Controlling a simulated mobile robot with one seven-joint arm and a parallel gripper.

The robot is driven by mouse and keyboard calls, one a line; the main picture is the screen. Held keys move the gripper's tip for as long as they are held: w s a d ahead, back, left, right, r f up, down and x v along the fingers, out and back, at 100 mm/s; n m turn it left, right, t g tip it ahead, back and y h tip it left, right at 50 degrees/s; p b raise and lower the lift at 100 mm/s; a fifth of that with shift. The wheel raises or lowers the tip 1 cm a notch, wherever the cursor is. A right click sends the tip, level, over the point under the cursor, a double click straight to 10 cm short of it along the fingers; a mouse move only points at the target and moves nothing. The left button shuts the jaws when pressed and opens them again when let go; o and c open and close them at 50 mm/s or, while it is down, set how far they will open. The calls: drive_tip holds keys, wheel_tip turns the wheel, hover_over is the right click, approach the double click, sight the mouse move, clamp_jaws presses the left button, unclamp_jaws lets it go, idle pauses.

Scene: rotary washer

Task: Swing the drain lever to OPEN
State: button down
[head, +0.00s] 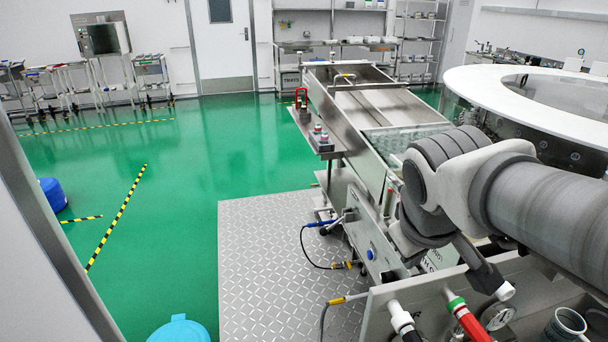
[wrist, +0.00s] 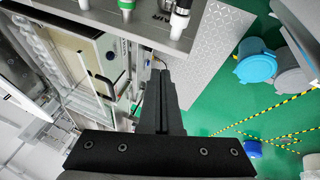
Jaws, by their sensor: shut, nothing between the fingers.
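A blue-handled lever (head: 320,223) sticks out to the left from metal pipework on the near left side of the washer, above the tread-plate floor. No label reading drain or OPEN is legible, so I cannot tell for certain that this is the drain lever. My gripper (wrist: 162,75) shows in the wrist view as dark fingers closed together, with nothing between them. The fingers hang over the side of the machine, and I see no lever in their grip. In the head view my arm covers part of the washer's right side, and the fingertips cannot be made out clearly.
A yellow-ended cable (head: 338,300) hangs left. The tread plate (head: 265,270) is clear. A light-blue bin (head: 180,330) stands near it.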

drive_tip(key=w+d+n+h+p, duration=0.1)
drive_tip(key=w+d+n+h, duration=0.25)
drive_tip(key=w+n, duration=0.4)
drive_tip(key=w+d+n+h+p, duration=0.2)
drive_tip(key=w+d+n, duration=0.25)
drive_tip(key=w, duration=0.55)
drive_tip(key=w+f+n+t+h+p, duration=0.1)
drive_tip(key=w+f+n+t, duration=0.15)
drive_tip(key=w+n, duration=0.45)
drive_tip(key=w+f+n+t+h+p, duration=0.1)
drive_tip(key=w+f+n+t, duration=0.15)
drive_tip(key=w+n, duration=0.45)
drive_tip(key=w+a+f+n+t+y+b, duration=0.1)
drive_tip(key=w+a+f+n+b, duration=0.2)
drive_tip(key=f+b, duration=0.4)
drive_tip(key=w+a+f+n+t+y+b, duration=0.1)
drive_tip(key=w+a+f+n+b, duration=0.3)
drive_tip(key=f, duration=1.5)
drive_tip(key=w+a+f+n+t+y+b, duration=0.1)
drive_tip(key=w+a+f+n+b, duration=0.2)
drive_tip(key=w+f+n+b, duration=0.3)
wheel_tip(320, 180, down, 8)
drive_tip(key=n+b, duration=0.1)
drive_tip(key=b, duration=0.4)
drive_tip(key=shift+w+a+n+y, duration=0.25)
drive_tip(key=shift+a+n+y, duration=0.1)
drive_tip(key=shift+n, duration=0.05)
drive_tip(key=shift+w+f, duration=0.1)
